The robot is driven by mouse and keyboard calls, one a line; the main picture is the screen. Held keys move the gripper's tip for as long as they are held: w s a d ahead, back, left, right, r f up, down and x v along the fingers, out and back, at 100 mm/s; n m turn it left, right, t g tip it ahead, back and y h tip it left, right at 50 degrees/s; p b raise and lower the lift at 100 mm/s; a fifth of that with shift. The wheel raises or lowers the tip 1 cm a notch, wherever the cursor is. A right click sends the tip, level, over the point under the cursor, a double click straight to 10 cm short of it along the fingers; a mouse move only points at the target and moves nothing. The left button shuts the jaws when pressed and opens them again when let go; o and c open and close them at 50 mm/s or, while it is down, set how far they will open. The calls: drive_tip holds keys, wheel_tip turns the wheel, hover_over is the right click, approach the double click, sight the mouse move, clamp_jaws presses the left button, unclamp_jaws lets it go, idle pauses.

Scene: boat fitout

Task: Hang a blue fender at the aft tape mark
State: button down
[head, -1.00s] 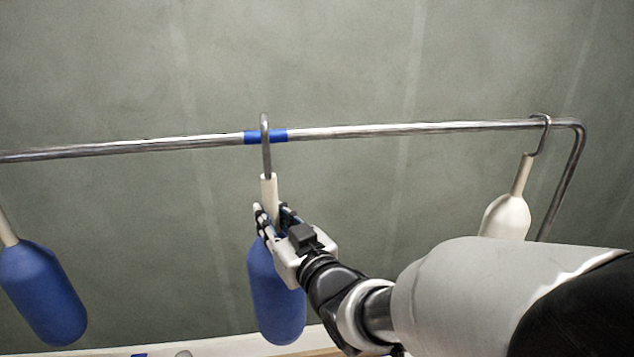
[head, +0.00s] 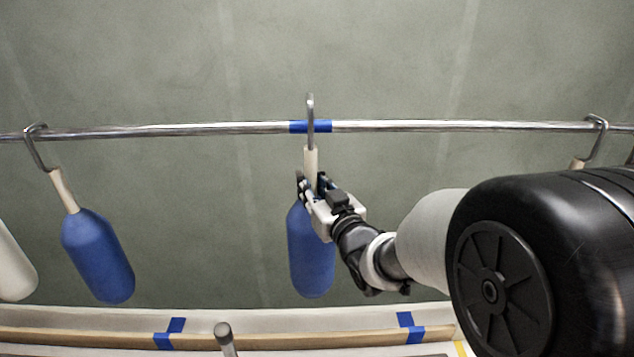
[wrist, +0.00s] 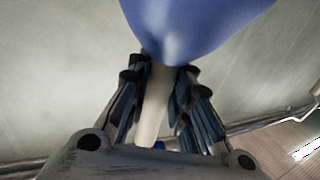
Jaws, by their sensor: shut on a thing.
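A blue fender (head: 312,262) hangs upright below a steel rail (head: 230,127), its metal hook (head: 310,118) in front of a band of blue tape (head: 325,126) on the rail. Whether the hook bears on the rail I cannot tell. My gripper (head: 308,190) is shut on the fender's cream neck (head: 311,160). In the wrist view the fingers (wrist: 158,105) close around the cream neck (wrist: 152,115), with the blue body (wrist: 190,25) beyond them. My fingers hide the lower neck in the head view.
Another blue fender (head: 97,258) hangs tilted from the rail on the left, with a white fender (head: 14,265) beyond it. A hook (head: 596,135) hangs at the right. A wooden ledge with blue tape marks (head: 270,338) runs below.

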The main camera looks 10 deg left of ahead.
drive_tip(key=shift+w+a+r, duration=0.1)
drive_tip(key=shift+w+r, duration=0.05)
drive_tip(key=shift+w, duration=0.25)
wheel_tip(320, 180, down, 3)
drive_tip(key=b, duration=0.3)
drive_tip(key=shift+b, duration=0.3)
